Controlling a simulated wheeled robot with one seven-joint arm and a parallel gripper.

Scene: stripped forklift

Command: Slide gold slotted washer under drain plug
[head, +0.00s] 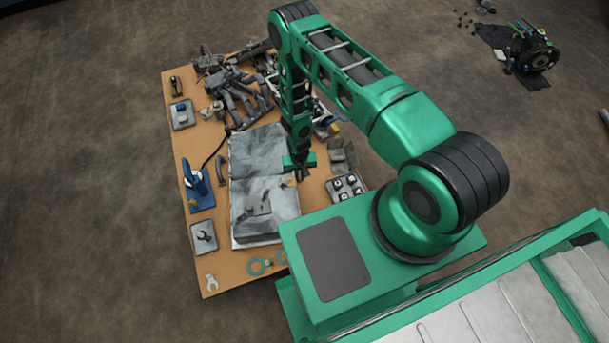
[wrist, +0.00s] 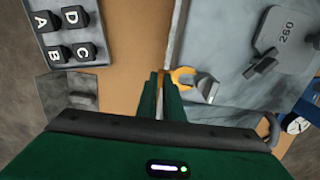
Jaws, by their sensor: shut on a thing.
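My gripper (wrist: 161,85) is shut on the gold slotted washer (wrist: 182,72), with its two green fingers pointing away from the camera and a gold strip between them. The washer's C-shaped ring sticks out to the right of the fingers. A small pale metal cylinder, probably the drain plug (wrist: 208,88), stands just right of the washer on the grey metal body. I cannot tell whether the two touch. In the head view my gripper (head: 301,172) is low over the right edge of the grey body, and the washer (head: 290,182) shows beside it.
The grey metal body (head: 262,150) covers the middle of the orange-brown table. A raised plate marked 260 (wrist: 286,40) stands on it. A tray of lettered black blocks (wrist: 68,35) lies at left in the wrist view. A blue stand (head: 197,188) and cluttered dark parts (head: 240,88) surround it.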

